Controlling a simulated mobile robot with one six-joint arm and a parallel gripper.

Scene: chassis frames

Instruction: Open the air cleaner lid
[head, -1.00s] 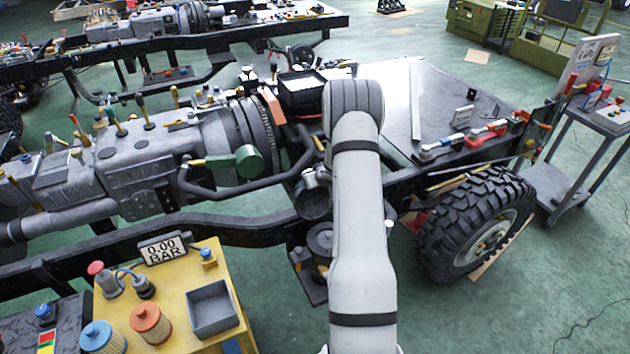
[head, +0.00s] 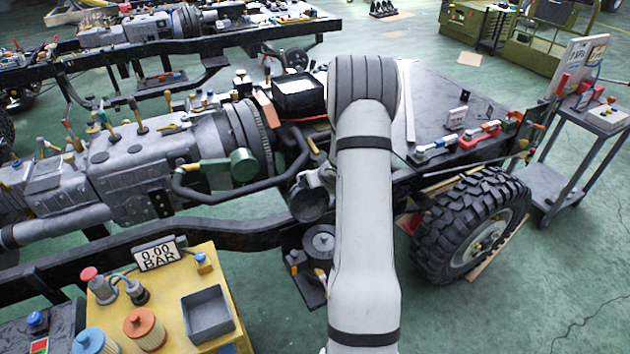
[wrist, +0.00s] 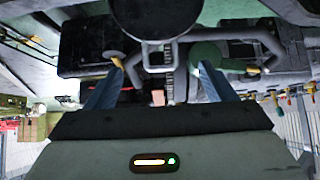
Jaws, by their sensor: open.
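My gripper (wrist: 165,88) is open and empty in the wrist view, its two blue-grey fingers apart. In the head view it is hidden behind my arm. A dark round body (wrist: 155,18) fills the top middle of the wrist view, beyond the fingertips, with a grey curved bar (wrist: 157,67) below it. In the head view, a dark canister (head: 308,203) and a round canister with a grey top (head: 320,243) sit beside the truck frame, left of my arm. I cannot tell for sure which one is the air cleaner. No lid looks raised.
A green cylinder (head: 240,165) and black pipes with yellow clamps lie left of the canisters. It also shows in the wrist view (wrist: 208,54). A yellow cabinet (head: 185,262) stands front left, a tyre (head: 470,225) right. Green floor is clear front right.

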